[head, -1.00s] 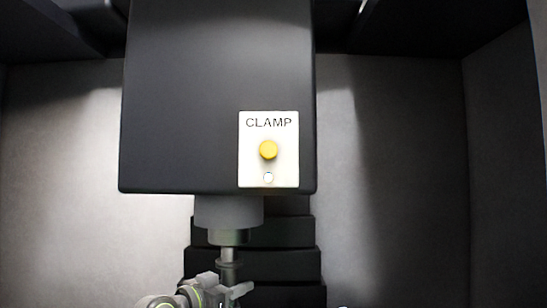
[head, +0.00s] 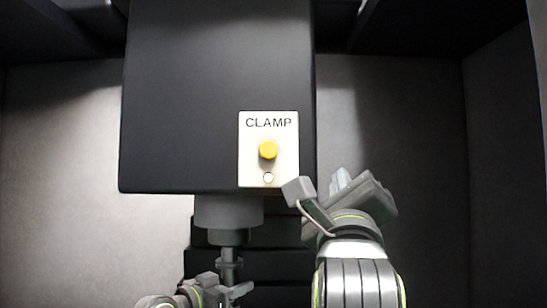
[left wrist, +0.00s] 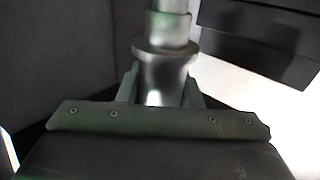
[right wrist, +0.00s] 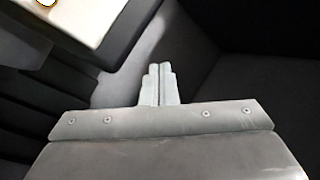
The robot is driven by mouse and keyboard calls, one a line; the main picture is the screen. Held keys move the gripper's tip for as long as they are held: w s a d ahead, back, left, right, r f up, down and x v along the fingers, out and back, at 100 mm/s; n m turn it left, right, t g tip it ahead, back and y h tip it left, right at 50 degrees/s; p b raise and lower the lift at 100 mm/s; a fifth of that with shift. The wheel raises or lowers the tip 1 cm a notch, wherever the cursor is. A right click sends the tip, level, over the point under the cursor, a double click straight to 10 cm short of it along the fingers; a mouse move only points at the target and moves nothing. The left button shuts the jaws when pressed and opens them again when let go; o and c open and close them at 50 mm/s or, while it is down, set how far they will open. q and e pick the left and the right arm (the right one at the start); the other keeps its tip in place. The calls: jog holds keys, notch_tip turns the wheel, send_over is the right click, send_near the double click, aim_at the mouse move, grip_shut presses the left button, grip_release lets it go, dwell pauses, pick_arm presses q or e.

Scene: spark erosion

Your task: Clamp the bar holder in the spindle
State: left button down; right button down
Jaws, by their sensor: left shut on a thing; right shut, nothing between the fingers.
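The dark spindle head (head: 185,100) fills the upper middle of the head view, with the grey spindle nose (head: 228,212) under it. The metal bar holder (head: 229,262) stands upright directly below the nose, its upper end at the nose; I cannot tell how deep it sits. My left gripper (head: 226,290) is shut on the bar holder, which also shows in the left wrist view (left wrist: 165,60). The white CLAMP plate (head: 288,165) carries a yellow button (head: 268,149). My right gripper (head: 340,182) is shut and empty, to the lower right of the plate; its closed fingers show in the right wrist view (right wrist: 159,85).
Dark stepped covers (head: 285,263) stand behind the bar holder. Grey walls (head: 420,130) enclose the space at the back and sides. There is free room to the right of the spindle head. A corner of the white plate shows in the right wrist view (right wrist: 85,18).

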pick_arm(q)
jog(key=shift+r, duration=0.15)
pick_arm(e)
jog(key=s+a+r+n+g+y, duration=0.1)
jog(key=s+a+r+n+y, duration=0.15)
jog(key=s+a+y, duration=0.3)
jog(key=n+g+y, duration=0.3)
jog(key=y, duration=0.2)
send_near(266, 148)
jog(key=s+a+r, duration=0.2)
jog(key=shift+h, duration=0.25)
jog(key=shift+w+f, duration=0.15)
jog(key=shift+w, duration=1.15)
jog(key=shift+w+f, duration=0.15)
jog(key=shift+w, duration=1.15)
pick_arm(q)
jog(key=shift+s, duration=0.15)
jog(key=shift+r, duration=2.1)
pick_arm(e)
jog(key=shift+w, duration=0.15)
pick_arm(q)
jog(key=shift+r, duration=0.1)
pick_arm(e)
jog(key=shift+w, duration=1.1)
